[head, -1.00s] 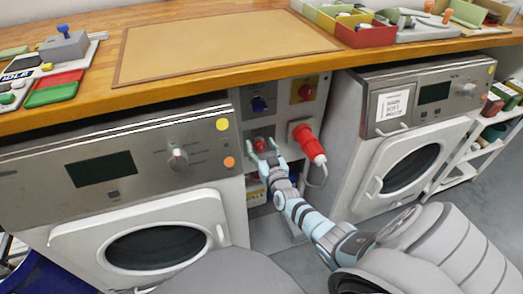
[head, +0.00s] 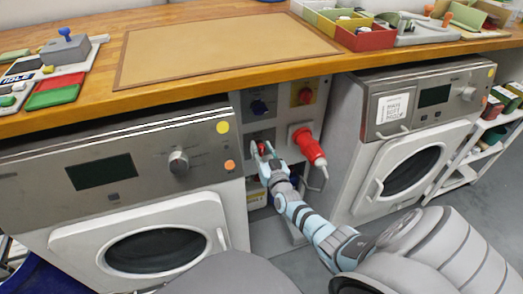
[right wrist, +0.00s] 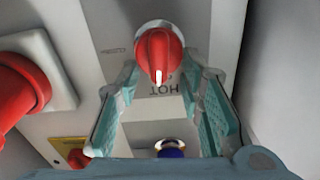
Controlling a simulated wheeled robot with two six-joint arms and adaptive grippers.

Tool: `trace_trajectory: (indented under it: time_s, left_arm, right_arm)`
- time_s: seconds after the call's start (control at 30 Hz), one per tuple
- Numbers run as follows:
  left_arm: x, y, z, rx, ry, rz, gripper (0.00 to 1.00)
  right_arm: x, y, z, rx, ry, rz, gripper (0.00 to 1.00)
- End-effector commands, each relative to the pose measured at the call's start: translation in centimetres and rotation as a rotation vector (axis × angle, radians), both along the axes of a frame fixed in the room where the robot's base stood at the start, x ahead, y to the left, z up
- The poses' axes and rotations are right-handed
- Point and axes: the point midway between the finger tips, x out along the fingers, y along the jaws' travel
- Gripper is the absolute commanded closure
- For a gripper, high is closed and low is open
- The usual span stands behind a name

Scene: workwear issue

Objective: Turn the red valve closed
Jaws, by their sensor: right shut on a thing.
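The red valve (head: 261,149) is a round knob on the grey service panel (head: 282,125) between the two machines. In the right wrist view the red valve (right wrist: 157,50) has a white mark pointing down toward an upside-down "HOT" label (right wrist: 163,90). My right gripper (head: 264,150) is at the valve, partly covering it in the head view. In the right wrist view the fingers of my right gripper (right wrist: 160,68) are on either side of the knob, shut on it. My left gripper is not in view.
A blue knob (head: 258,107) and a red switch on a yellow plate (head: 304,92) sit above the valve. A large red plug (head: 309,147) stands out close on the right. Front-loading machines flank the panel, and the wooden worktop (head: 100,95) overhangs it.

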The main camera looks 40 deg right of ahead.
Motion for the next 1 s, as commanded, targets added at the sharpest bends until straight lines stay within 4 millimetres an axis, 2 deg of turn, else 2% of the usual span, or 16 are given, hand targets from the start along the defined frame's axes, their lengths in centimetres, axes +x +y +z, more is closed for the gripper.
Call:
trace_trajectory:
  time_s: [0.8,1.0]
  left_arm:
    - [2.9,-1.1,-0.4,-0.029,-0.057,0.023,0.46]
    - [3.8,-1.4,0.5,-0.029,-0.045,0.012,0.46]
  right_arm:
    - [-0.5,-1.1,-0.9,0.685,-0.236,0.0,0.94]
    - [-0.5,-1.3,-1.2,0.865,-0.298,-0.001,0.94]
